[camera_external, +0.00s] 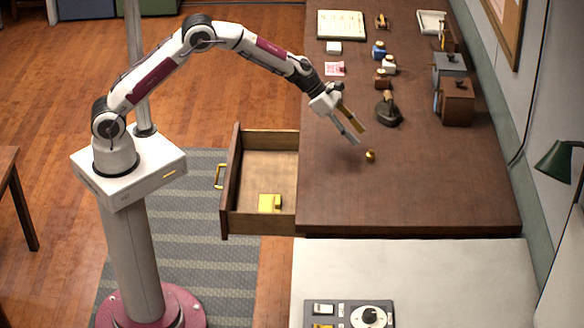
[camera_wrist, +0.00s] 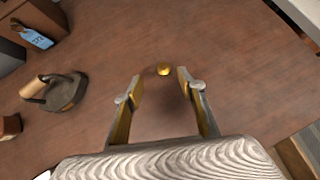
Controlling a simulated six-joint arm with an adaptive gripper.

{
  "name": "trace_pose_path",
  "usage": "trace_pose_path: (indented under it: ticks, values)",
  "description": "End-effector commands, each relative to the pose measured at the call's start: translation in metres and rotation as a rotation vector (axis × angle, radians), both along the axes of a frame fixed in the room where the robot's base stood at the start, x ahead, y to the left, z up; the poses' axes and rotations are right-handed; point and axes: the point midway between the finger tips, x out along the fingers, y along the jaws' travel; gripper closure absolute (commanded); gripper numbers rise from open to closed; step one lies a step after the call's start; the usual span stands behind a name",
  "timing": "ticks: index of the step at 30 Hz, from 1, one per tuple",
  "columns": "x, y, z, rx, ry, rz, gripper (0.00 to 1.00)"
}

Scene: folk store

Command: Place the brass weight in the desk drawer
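The brass weight (camera_external: 370,156) is a small golden piece standing on the brown desk top near its front part. In the wrist view the brass weight (camera_wrist: 164,69) lies ahead of my fingertips, centred between them and not touched. My gripper (camera_external: 358,134) is open and empty above the desk, a little to the left of the weight; its two fingers also show apart in the wrist view (camera_wrist: 160,82). The desk drawer (camera_external: 229,180) is pulled open at the desk's left side.
Boxes (camera_external: 457,104), small bottles (camera_external: 379,51) and papers (camera_external: 341,25) fill the far desk. The desk around the weight is clear. A control panel (camera_external: 343,315) lies on the pale surface in front.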

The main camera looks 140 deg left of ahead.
Motion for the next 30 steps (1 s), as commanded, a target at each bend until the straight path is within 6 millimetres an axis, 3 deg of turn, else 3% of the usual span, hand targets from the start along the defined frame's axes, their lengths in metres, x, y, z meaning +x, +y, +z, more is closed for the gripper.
trace_pose_path:
  ticks: [17, 30]
  values:
    - [0.015, 0.007, -0.018, 0.0, 0.001, -0.002, 0.6]
    - [0.017, 0.008, -0.02, 0.0, 0.001, -0.002, 0.6]
